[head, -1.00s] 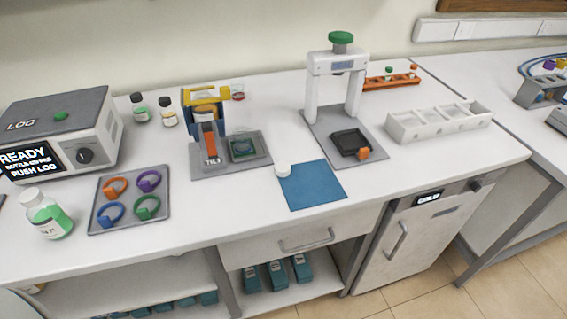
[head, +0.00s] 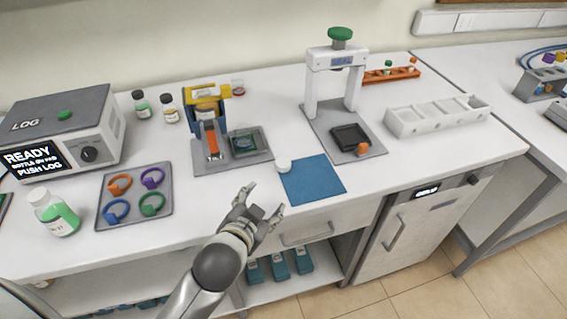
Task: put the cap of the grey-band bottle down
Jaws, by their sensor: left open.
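A small white cap (head: 283,166) rests at the back left corner of the blue mat (head: 315,182) on the bench. My left gripper (head: 265,199) is open and empty, in front of the mat and to the left, near the bench's front edge, apart from the cap. A bottle with green liquid (head: 56,214) stands at the front left; its top looks pale, and I cannot tell whether it is capped. I cannot make out a grey band on any bottle. My right gripper is not in view.
A tray with coloured rings (head: 134,218) lies left of the gripper. A tilting stand (head: 207,125) and a green-knobbed press (head: 338,75) stand behind. A white divided rack (head: 437,123) is at right.

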